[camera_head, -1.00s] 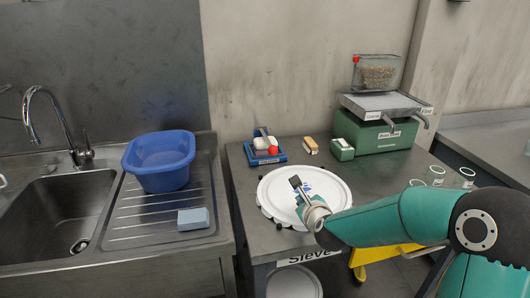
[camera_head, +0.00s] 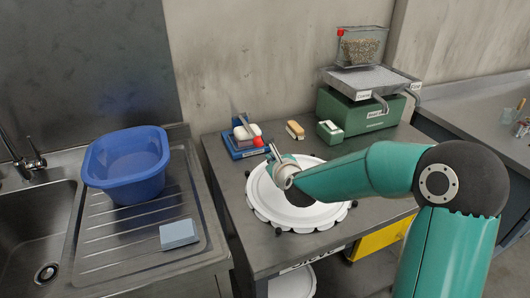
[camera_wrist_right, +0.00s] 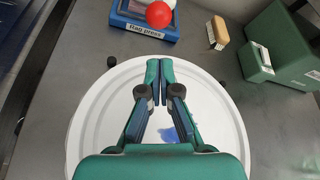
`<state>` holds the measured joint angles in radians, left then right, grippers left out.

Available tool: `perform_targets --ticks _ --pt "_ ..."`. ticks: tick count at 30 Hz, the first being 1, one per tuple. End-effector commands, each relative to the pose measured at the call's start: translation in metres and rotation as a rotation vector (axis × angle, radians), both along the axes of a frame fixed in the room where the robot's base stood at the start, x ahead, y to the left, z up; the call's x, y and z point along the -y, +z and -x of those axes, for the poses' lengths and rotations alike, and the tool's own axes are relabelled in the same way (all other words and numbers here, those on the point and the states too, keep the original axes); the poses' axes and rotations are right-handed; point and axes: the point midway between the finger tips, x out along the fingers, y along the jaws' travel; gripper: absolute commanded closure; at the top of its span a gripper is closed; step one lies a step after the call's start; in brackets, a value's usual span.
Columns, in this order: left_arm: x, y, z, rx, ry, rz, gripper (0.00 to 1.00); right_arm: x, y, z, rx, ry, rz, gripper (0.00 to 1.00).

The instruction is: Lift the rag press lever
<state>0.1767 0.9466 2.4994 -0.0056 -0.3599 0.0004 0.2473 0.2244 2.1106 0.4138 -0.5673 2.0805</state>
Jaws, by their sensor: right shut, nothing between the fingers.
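The rag press (camera_head: 249,151) is a blue base with a white block on it, at the back left of the grey table. Its thin lever slopes down toward the front and ends in a red knob (camera_head: 258,141). In the right wrist view the red knob (camera_wrist_right: 159,14) is just ahead of the fingertips, above the "Rag press" label. My right gripper (camera_head: 270,148) is shut and empty, close in front of the knob and to its right. In the right wrist view the closed fingertips (camera_wrist_right: 160,72) appear apart from the knob. My left gripper is not in view.
A round white sieve lid (camera_head: 300,212) with a blue smear lies under my right arm. A brush (camera_head: 295,130), a green box (camera_head: 329,131) and a green machine (camera_head: 362,115) stand at the back. A blue basin (camera_head: 127,165) and sponge (camera_head: 179,235) are by the sink.

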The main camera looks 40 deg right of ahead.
Motion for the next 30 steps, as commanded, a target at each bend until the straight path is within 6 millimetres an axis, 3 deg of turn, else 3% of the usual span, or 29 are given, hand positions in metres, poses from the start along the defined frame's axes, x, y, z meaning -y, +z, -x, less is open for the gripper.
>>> perform_targets --ticks 5,19,30 --pt "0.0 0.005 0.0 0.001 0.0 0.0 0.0 0.005 -0.004 -0.011 -0.002 0.0 0.0 1.0" --pt "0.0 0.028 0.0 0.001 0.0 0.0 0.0 0.029 -0.03 -0.074 -0.003 0.0 0.0 1.0" --pt "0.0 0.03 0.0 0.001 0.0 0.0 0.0 0.034 -0.037 -0.086 -0.001 -0.001 0.0 1.0"
